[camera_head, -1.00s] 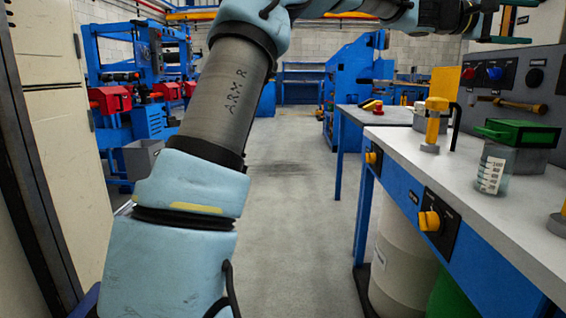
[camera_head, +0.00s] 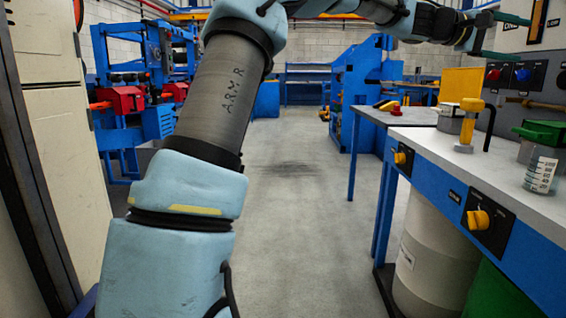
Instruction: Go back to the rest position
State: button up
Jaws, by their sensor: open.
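My arm (camera_head: 224,98) rises from the bottom left of the head view, and its upper part runs right along the top edge. My gripper (camera_head: 510,37) is at the top right, its two teal fingers apart. It is open, with nothing seen between the fingers. It is above the level of the workbench top (camera_head: 440,146), in front of the control panel. Part of the gripper and the arm's bend are cut off by the frame edges.
Blue machines (camera_head: 365,80) stand further back. A pale cabinet (camera_head: 60,130) is close at left. The floor (camera_head: 295,220) between is clear.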

jog(key=w+a+f+t+y+b, duration=0.2)
jog(key=a+f+y, duration=0.3)
jog(key=a+f, duration=0.9)
jog(key=w+a+f+t+y+b, duration=0.1)
jog(key=w+a+f+y, duration=0.3)
jog(key=a+f, duration=1.05)
jog(key=s+a+f+y+b, duration=0.1)
jog(key=s+a+f+y, duration=0.2)
jog(key=s+a+f, duration=0.35)
jog(key=s+a+f+y+b, duration=0.15)
jog(key=s+a+f, duration=0.25)
jog(key=a+f, duration=0.55)
jog(key=s+a+f+y, duration=0.3)
jog(key=s+a+f, duration=0.15)
jog(key=a, duration=0.75)
jog(key=w+p+v, duration=0.2)
jog(key=p+v, duration=1)
jog(key=w+d+r+p+v, duration=0.1)
jog(key=w+p+v, duration=0.2)
jog(key=p+v, duration=1)
jog(key=w+p+v, duration=0.3)
jog(key=p+v, duration=1)
jog(key=shift+s+r+g, duration=0.4)
jog(key=shift+s+r, duration=0.05)
